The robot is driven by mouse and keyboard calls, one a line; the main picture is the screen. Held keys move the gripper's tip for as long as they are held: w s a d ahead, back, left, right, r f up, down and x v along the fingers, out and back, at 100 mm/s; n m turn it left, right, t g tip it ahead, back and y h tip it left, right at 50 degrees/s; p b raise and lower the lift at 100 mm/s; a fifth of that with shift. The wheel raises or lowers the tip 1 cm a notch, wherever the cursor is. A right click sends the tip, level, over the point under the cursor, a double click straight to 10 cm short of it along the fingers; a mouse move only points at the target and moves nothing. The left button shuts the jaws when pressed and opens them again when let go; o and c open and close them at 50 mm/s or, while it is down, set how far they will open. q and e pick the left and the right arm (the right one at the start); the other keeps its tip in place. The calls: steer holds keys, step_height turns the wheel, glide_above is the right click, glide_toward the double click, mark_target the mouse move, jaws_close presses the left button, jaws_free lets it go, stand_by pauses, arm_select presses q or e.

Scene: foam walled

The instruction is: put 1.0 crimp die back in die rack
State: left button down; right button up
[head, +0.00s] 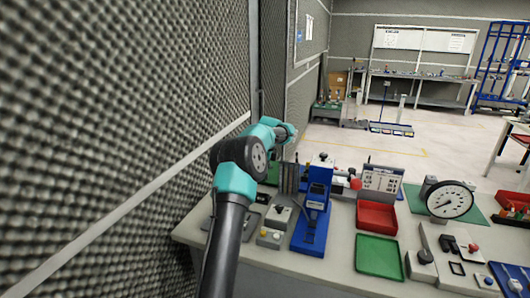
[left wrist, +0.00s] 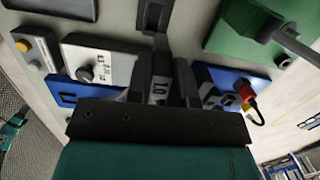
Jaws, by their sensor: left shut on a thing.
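My left gripper (left wrist: 162,82) is shut on the 1.0 crimp die (left wrist: 159,90), a small dark block with a white "1.0" label, seen between the fingers in the left wrist view. In the head view my left arm rises from the bottom, and its hand (head: 286,132) is above the bench's far left end, by the foam wall. The die is too small to make out there. I cannot tell for sure which item is the die rack; a blue block with dark openings (left wrist: 231,83) lies beside the fingers in the left wrist view. My right gripper is not in view.
The bench holds a blue press (head: 316,205), a red tray (head: 377,217), a green tray (head: 378,257) and a dial gauge (head: 449,200). A grey box with a knob (left wrist: 98,65) and a green unit (left wrist: 250,35) flank the gripper. The foam wall (head: 120,110) is close on the left.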

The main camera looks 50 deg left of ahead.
arm_select(q)
steer(key=f, duration=0.1)
steer(key=s+f, duration=0.1)
steer(key=f, duration=0.1)
steer(key=shift+a+f+m, duration=0.1)
steer(key=shift+m, duration=0.2)
steer(key=shift+f, duration=2.15)
steer(key=shift+f, duration=1.35)
steer(key=c, duration=0.9)
jaws_free()
steer(key=shift+r, duration=0.1)
steer(key=r, duration=0.5)
steer(key=d+r, duration=0.1)
steer(key=r, duration=0.5)
steer(key=w+d+r, duration=0.1)
steer(key=r, duration=0.5)
